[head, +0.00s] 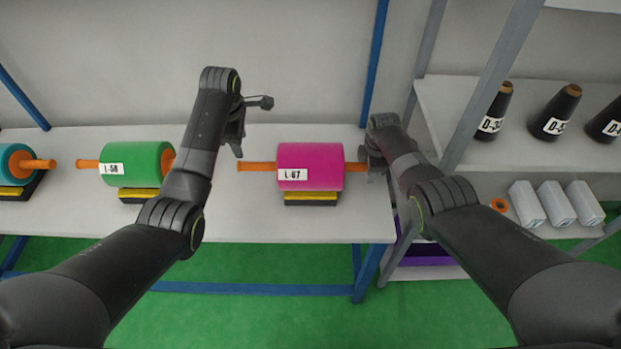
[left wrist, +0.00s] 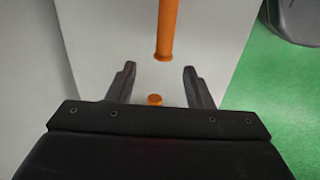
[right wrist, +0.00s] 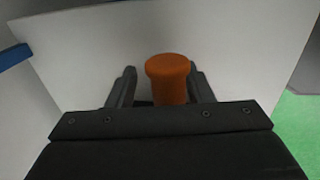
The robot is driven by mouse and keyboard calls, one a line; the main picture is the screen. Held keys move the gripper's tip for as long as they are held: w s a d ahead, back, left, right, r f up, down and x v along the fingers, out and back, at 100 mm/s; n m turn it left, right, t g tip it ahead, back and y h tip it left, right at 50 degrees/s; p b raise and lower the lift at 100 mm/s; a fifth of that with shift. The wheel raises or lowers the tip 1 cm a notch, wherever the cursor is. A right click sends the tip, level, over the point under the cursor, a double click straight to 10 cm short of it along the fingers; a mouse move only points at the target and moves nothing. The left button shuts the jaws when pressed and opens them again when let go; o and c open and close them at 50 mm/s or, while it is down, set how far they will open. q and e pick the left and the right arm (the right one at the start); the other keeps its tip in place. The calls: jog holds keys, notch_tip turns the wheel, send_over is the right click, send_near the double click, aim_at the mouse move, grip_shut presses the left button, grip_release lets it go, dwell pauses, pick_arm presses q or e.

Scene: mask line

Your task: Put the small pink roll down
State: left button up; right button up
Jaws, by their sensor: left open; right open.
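The pink roll (head: 311,158), labelled L-67, rests on a black and yellow cradle (head: 311,198) on the white table (head: 260,222). An orange rod sticks out of both its ends. My left gripper (head: 252,122) is open and empty, just left of the rod's left end. In the left wrist view the rod tip (left wrist: 164,52) lies ahead, beyond the open fingers (left wrist: 158,85). My right gripper (right wrist: 160,85) is open at the rod's right end. In the right wrist view the orange rod end (right wrist: 168,75) shows between its fingers, nearer the right one.
A green roll (head: 136,166) labelled L-58 and a teal roll (head: 14,163) sit on cradles to the left. A shelf (head: 440,100) at right holds dark cones (head: 555,110) and white boxes (head: 556,203). Blue posts stand behind the table.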

jog(key=shift+s+r, duration=0.3)
jog(key=shift+r, duration=1.65)
jog(key=shift+s+r, duration=0.35)
jog(key=shift+r, duration=1.65)
jog(key=shift+s+r, duration=0.3)
jog(key=shift+r, duration=1.65)
